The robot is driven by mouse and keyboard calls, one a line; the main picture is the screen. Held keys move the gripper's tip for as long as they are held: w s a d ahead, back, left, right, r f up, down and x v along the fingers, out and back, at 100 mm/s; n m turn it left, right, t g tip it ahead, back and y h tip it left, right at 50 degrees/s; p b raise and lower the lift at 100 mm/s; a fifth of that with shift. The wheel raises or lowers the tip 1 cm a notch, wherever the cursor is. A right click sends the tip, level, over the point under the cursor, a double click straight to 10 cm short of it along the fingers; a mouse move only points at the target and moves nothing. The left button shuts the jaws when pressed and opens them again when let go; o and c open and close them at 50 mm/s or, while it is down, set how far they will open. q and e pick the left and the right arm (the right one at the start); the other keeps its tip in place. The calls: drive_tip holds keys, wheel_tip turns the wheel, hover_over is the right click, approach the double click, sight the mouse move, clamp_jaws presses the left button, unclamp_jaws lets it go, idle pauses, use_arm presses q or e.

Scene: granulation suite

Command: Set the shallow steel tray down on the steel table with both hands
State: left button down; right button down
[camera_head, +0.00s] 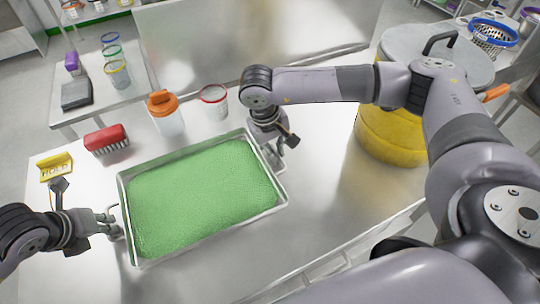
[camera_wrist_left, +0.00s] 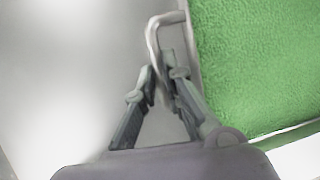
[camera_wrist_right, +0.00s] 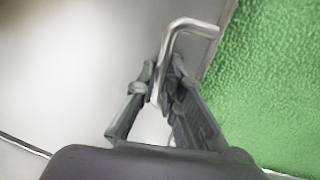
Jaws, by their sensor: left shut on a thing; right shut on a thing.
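The shallow steel tray (camera_head: 210,238) is filled with green granules and looks roughly level over the steel table (camera_head: 325,205). I cannot tell whether its underside touches the tabletop. My left gripper (camera_head: 115,222) is shut on the handle at the tray's left end; the left wrist view shows the fingers around the bent bar handle (camera_wrist_left: 152,38). My right gripper (camera_head: 274,152) is shut on the handle at the right end, also seen in the right wrist view as a bent bar (camera_wrist_right: 185,24) between the fingers.
A yellow HOLD sign (camera_head: 56,168), a red brush (camera_head: 106,140), an orange-lidded bottle (camera_head: 165,115) and a red-rimmed beaker (camera_head: 213,103) stand behind the tray. A yellow drum (camera_head: 388,130) is at the right. The table right of the tray is clear.

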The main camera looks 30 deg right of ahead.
use_arm(q)
drive_tip(key=c, duration=2.1)
unclamp_jaws()
drive_tip(key=shift+a+f, duration=0.1)
drive_tip(key=shift+a, duration=0.05)
use_arm(e)
drive_tip(key=c, duration=2.1)
unclamp_jaws()
drive_tip(key=shift+d+f, duration=0.1)
drive_tip(key=shift+d, duration=0.05)
use_arm(q)
drive_tip(key=o, duration=0.4)
use_arm(e)
drive_tip(key=o, duration=0.4)
drive_tip(key=shift+a+r, duration=0.2)
drive_tip(key=shift+r, duration=0.15)
use_arm(q)
drive_tip(key=v, duration=1.2)
use_arm(e)
wheel_tip(320, 180, up, 11)
drive_tip(key=a, duration=0.2)
drive_tip(key=shift+a, duration=0.1)
